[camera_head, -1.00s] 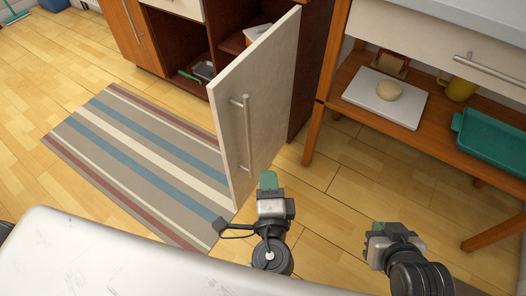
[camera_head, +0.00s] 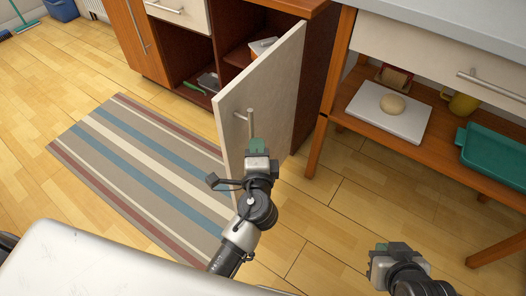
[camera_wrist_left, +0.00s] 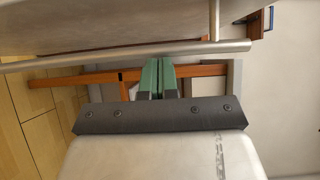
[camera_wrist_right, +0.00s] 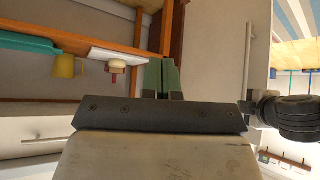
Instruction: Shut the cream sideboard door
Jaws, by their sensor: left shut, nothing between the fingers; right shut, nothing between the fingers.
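The cream sideboard door (camera_head: 270,95) stands wide open, swung out from the wooden sideboard (camera_head: 193,48). Its metal bar handle (camera_head: 250,124) is on the face towards me, and my left gripper hides the lower part. My left gripper (camera_head: 257,146) is shut and empty in front of the door, by the handle; I cannot tell whether it touches. In the left wrist view the handle bar (camera_wrist_left: 120,56) crosses just beyond the green fingertips (camera_wrist_left: 158,62). My right gripper (camera_head: 394,249) is shut and empty, low over the floor right of the door.
The open compartment holds a few items, including a green-handled one (camera_head: 193,87). A striped rug (camera_head: 150,165) lies left of the door. A wooden side table (camera_head: 318,140) at right carries a white board (camera_head: 365,108), a yellow mug (camera_head: 462,104) and a teal tray (camera_head: 490,150).

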